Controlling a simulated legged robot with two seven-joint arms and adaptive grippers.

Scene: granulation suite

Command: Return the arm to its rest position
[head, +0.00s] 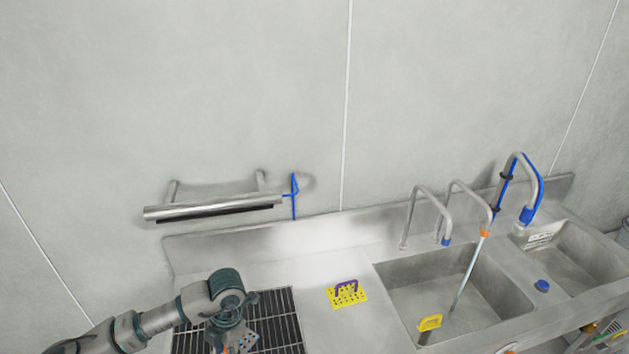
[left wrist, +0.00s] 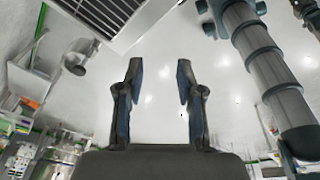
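My left arm (head: 160,318) comes in from the lower left in the head view and bends down at its dark joint over the slatted drain grate. Its gripper end is mostly cut off or hidden at the bottom edge there. In the left wrist view my left gripper (left wrist: 158,68) has its two dark fingers spread apart with nothing between them. Behind the fingers is a bright, blurred, pale surface.
The steel counter holds the drain grate (head: 285,322), a yellow perforated block with a purple handle (head: 347,293) and two sinks (head: 450,275) with taps. A steel wall rail (head: 215,207) has a blue hook (head: 294,192).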

